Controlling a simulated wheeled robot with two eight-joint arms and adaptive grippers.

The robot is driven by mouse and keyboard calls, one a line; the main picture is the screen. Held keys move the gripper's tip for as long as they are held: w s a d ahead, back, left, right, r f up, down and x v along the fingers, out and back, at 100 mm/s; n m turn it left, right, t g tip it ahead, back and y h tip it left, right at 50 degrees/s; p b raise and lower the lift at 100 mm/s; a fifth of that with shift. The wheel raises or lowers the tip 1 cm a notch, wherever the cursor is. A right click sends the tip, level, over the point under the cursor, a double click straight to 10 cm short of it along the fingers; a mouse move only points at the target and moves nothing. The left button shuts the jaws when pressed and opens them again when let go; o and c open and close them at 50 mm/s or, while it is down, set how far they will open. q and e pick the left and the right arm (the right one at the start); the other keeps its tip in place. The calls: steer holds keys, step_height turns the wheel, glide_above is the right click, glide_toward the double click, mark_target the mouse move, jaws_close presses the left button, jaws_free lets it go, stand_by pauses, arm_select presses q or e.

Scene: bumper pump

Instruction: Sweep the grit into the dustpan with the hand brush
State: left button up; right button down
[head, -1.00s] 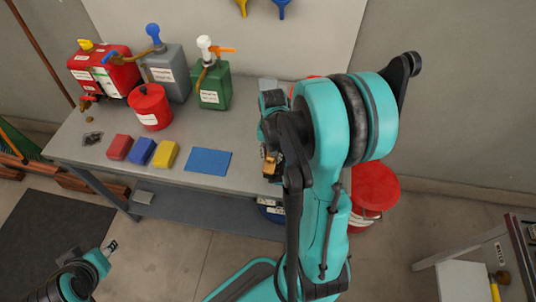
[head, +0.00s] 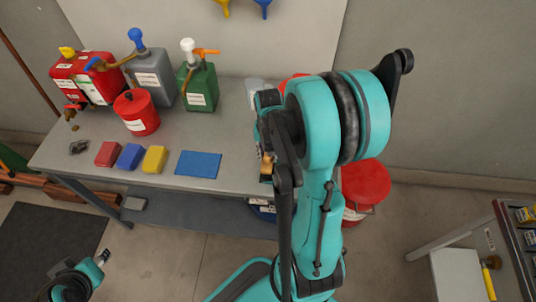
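No dustpan or hand brush can be made out for sure. A small dark patch (head: 79,147), which may be grit, lies at the left end of the grey workbench (head: 225,131). My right arm stands upright in front of the bench's right part. My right gripper (head: 266,168) is mostly hidden behind the arm links. A small brownish piece shows there, and I cannot tell whether it is held. My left gripper (head: 103,257) is low at the left, over the floor beside the dark mat (head: 45,240). Its fingers are too small to read.
Red (head: 85,78), grey (head: 152,77) and green (head: 197,88) pump containers and a red can (head: 136,113) stand on the bench. Red, blue and yellow blocks and a blue flat sheet (head: 198,165) lie in front. A red-lidded bucket (head: 364,183) stands right of the bench.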

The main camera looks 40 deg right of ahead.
steer(key=shift+s+d, duration=1.4)
steer(key=shift+s, duration=0.15)
steer(key=shift+r, duration=0.1)
steer(key=shift+d+r+p, duration=0.1)
steer(key=shift+r+p, duration=0.85)
step_height(320, 180, up, 4)
steer(key=p, duration=0.3)
steer(key=shift+f, duration=0.1)
